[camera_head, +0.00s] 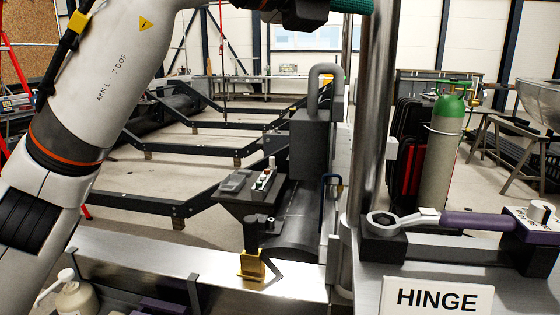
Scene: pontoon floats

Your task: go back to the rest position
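My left arm comes in from the left and rises out of the top edge. A dark piece at the top centre (303,12) looks like part of my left gripper, but its fingers do not show. A green ribbed thing (351,5) lies just right of it, cut off by the top edge. I cannot tell whether the gripper holds it. My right arm and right gripper are not in view.
A steel post (372,120) stands right of centre. A wrench with a purple handle (470,220) rests on a dark holder, behind a HINGE sign (437,299). A small control box (262,181) stands over the steel ledge (140,262). A green-topped gas cylinder (442,150) stands behind.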

